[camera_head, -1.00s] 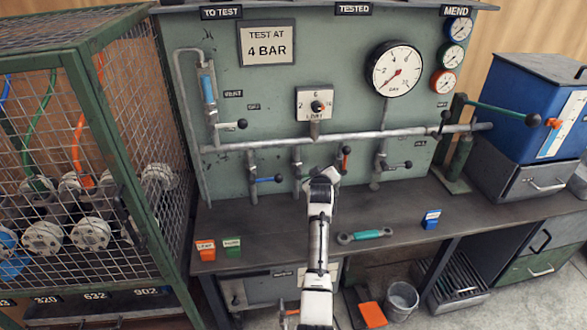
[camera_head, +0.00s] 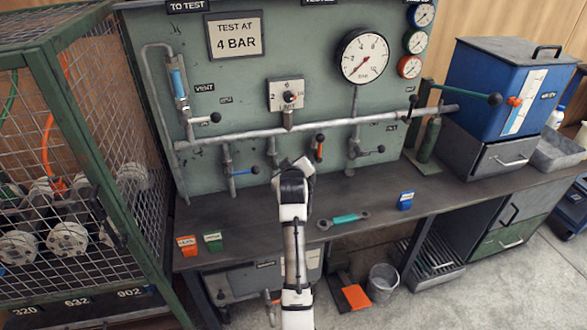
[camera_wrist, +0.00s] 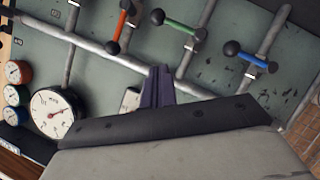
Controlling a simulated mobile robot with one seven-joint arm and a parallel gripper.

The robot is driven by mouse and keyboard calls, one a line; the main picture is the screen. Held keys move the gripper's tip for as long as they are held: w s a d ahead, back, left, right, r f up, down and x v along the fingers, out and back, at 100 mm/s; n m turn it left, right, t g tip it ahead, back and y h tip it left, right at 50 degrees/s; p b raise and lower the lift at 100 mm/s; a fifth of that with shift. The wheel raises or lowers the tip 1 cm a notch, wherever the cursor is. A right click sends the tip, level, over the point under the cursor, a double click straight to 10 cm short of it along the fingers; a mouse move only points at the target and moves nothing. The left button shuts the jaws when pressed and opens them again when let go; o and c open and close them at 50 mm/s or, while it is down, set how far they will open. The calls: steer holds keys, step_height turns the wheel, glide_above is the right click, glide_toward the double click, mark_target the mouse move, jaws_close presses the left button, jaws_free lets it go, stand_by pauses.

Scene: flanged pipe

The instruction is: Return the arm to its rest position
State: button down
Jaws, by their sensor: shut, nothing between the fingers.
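My white and black arm reaches up from the bottom middle of the head view, over the dark workbench (camera_head: 400,195). My gripper (camera_head: 300,165) is at its far end, in front of the green panel (camera_head: 240,105). In the wrist view my gripper's dark fingers (camera_wrist: 158,85) are together, with nothing between them. The pipe (camera_wrist: 95,43) and the red-handled valve (camera_wrist: 121,28) lie beyond the fingers there. The fingertips are hard to make out in the head view.
A mesh cage (camera_head: 110,130) with flanged parts stands at the left. A blue box (camera_head: 500,85) stands at the right. A teal-handled wrench (camera_head: 345,218), a blue block (camera_head: 405,201), an orange block (camera_head: 187,246) and a green block (camera_head: 213,242) lie on the bench. A bucket (camera_head: 382,283) is below.

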steer(key=shift+s+r, duration=0.2)
steer(key=shift+s, duration=0.1)
